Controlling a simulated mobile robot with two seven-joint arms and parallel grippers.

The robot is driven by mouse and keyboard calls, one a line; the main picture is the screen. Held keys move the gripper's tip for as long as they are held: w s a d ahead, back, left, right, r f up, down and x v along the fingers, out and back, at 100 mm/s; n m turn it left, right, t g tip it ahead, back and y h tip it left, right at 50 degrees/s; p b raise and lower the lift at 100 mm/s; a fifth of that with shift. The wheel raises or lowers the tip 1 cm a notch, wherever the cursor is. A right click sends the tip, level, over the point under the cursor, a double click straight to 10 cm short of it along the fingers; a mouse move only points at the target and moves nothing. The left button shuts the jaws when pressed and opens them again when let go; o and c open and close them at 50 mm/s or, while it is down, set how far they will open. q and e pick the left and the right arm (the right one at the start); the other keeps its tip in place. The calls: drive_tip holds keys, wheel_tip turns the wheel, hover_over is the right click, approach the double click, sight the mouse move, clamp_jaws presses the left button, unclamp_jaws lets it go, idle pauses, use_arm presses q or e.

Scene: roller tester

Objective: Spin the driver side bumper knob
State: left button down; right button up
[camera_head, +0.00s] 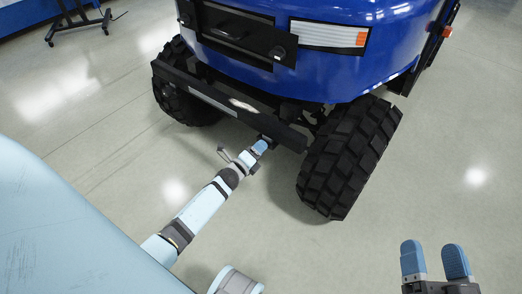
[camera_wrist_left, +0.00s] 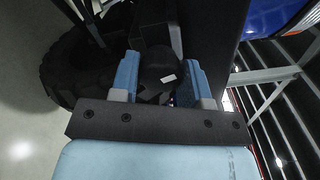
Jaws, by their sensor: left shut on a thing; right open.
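A black round knob (camera_wrist_left: 162,66) with a small white mark sits between the blue fingers of my left gripper (camera_wrist_left: 160,78) in the left wrist view. The fingers are shut on it from both sides. In the head view my left gripper (camera_head: 263,143) reaches the right part of the vehicle's dark bumper (camera_head: 262,118), left of the near tire. The knob itself is hidden there by the gripper. My right gripper (camera_head: 433,258) is open and empty at the bottom right, over the floor and away from the vehicle.
The blue vehicle (camera_head: 330,75) stands above the bumper. A large black tire (camera_head: 348,160) is close to the right of my left gripper. Another tire (camera_head: 187,105) is at the left. A black stand (camera_head: 78,25) is at the far upper left. The floor at right is clear.

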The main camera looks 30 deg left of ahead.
use_arm(q)
drive_tip(key=shift+m, duration=0.8)
drive_tip(key=shift+f+m+b, duration=0.25)
drive_tip(key=shift+m+b, duration=0.35)
drive_tip(key=shift+b, duration=0.1)
drive_tip(key=m+b, duration=0.2)
drive_tip(key=m, duration=0.1)
drive_tip(key=shift+m, duration=0.4)
drive_tip(key=c, duration=0.7)
unclamp_jaws()
drive_tip(key=shift+r, duration=0.2)
drive_tip(key=shift+c, duration=0.2)
drive_tip(key=o, duration=0.5)
drive_tip(key=shift+c, duration=0.2)
drive_tip(key=shift+s, duration=0.1)
